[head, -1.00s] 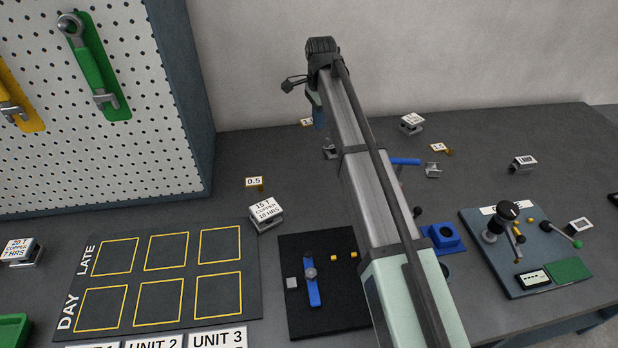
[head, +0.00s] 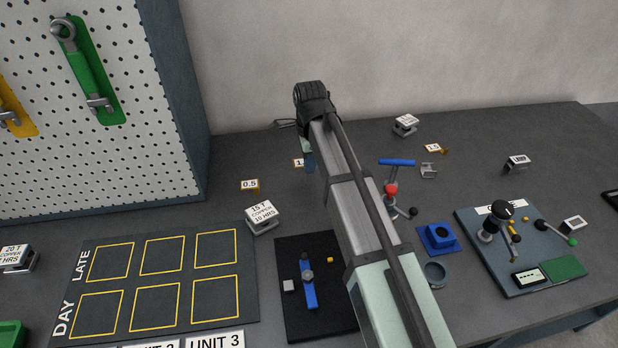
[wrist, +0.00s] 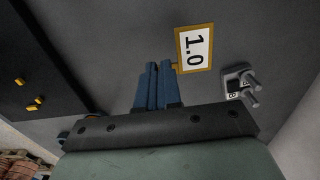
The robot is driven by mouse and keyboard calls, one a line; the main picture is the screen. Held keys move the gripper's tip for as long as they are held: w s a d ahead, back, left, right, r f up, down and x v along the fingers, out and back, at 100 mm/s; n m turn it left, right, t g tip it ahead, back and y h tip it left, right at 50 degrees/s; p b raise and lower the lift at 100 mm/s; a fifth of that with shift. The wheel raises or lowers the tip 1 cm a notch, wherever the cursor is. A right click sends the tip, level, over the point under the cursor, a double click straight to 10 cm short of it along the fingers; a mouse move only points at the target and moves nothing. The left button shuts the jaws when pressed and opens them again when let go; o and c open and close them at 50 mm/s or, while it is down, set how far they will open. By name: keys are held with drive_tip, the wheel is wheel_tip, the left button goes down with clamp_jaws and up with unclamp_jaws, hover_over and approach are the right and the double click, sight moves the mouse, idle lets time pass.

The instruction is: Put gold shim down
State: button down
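The gold shim (wrist: 177,68) carries a white tag marked 1.0 in a gold frame. In the wrist view the tag sticks out just right of my fingertips. My gripper (wrist: 158,66) has its two blue fingers close together, shut on the shim's edge, most of which they hide. In the head view my gripper (head: 308,160) points down above the back of the grey table, with the 1.0 tag (head: 298,162) partly showing at its left. I cannot tell whether the shim touches the table.
A tag marked 0.5 (head: 249,185) and a 15 T copper block (head: 262,215) stand to the left. A metal bracket (wrist: 238,80) lies right of the tag in the wrist view. A black mat (head: 290,262) lies in front. A red-knobbed lever tool (head: 391,190) stands right of my arm.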

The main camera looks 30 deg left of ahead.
sight(310, 187)
drive_tip(key=shift+f, duration=2.8)
drive_tip(key=shift+f, duration=0.1)
drive_tip(key=c, duration=1.3)
unclamp_jaws()
wheel_tip(310, 187, up, 12)
drive_tip(key=shift+r, duration=0.1)
